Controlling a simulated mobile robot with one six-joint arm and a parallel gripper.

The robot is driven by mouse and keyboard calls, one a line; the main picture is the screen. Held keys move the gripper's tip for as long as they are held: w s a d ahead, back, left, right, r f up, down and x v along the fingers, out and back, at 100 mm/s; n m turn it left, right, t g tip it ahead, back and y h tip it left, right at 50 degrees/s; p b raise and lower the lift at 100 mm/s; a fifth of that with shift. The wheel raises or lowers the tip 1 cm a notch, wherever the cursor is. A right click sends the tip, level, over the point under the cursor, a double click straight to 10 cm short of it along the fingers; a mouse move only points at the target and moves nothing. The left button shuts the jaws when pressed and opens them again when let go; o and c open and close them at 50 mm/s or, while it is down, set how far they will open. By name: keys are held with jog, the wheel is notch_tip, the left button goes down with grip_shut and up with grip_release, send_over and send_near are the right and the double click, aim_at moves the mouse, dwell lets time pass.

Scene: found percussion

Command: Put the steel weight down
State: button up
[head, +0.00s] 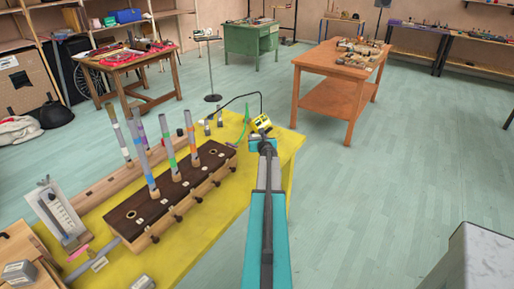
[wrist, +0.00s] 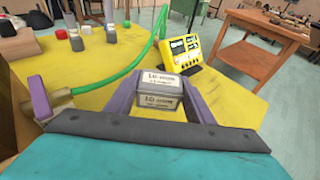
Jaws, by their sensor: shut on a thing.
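My gripper (wrist: 159,88) is shut on a grey steel weight (wrist: 158,106) with white labels on its top and front. The weight sits between the two grey-purple fingers in the wrist view. Behind it is the far end of the yellow table (wrist: 90,150). I cannot tell whether the weight touches the tabletop or hangs just above it. In the head view my arm reaches over the right end of the yellow table (head: 215,222) and hides the weight.
A yellow meter (head: 261,123) with a display stands just beyond the gripper; it also shows in the wrist view (wrist: 180,52). A green hose (wrist: 130,60) runs left of the weight. A dark-topped wooden box (head: 150,210) with upright tubes fills the table's middle. Bare yellow surface lies right of the weight.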

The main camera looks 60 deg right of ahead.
jog(key=shift+f, duration=0.35)
jog(key=shift+f+b, duration=0.55)
jog(key=shift+f, duration=1.35)
jog(key=shift+f, duration=0.2)
jog(key=o, duration=1.4)
jog(key=shift+r, duration=0.25)
jog(key=shift+b+v, duration=0.65)
jog(key=shift+v, duration=5.1)
jog(key=shift+s+a, duration=0.15)
jog(key=shift+s, duration=0.1)
jog(key=shift+s, duration=0.1)
